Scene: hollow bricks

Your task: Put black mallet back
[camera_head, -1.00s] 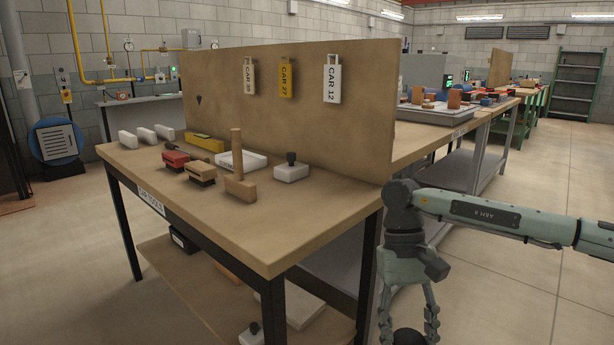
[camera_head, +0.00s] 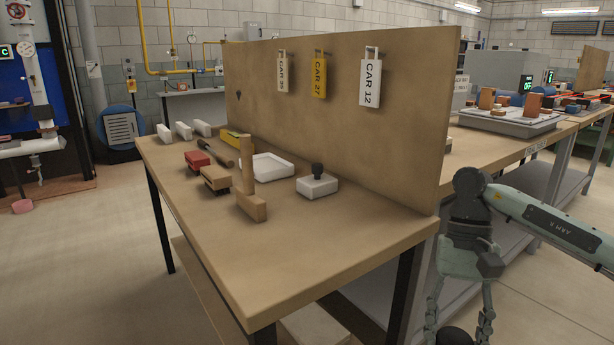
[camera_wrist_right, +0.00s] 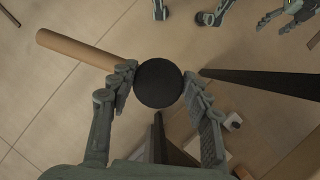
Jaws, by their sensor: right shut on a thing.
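The black mallet is in my right gripper (camera_head: 460,325), low at the right of the head view, beside the bench. In the right wrist view its round black head (camera_wrist_right: 159,84) sits between the two fingers of my right gripper (camera_wrist_right: 160,90), which are shut on it. Its wooden handle (camera_wrist_right: 75,48) points to the upper left. In the head view only the top of the black head (camera_head: 455,337) shows at the bottom edge. My left gripper does not show in the head view.
The bench (camera_head: 300,240) carries a wooden mallet (camera_head: 247,190) standing handle up, brushes (camera_head: 215,178), a white tray (camera_head: 268,167) and a white block with a black knob (camera_head: 317,185). An upright board (camera_head: 335,120) with hanging tags closes its back. The bench's front part is clear.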

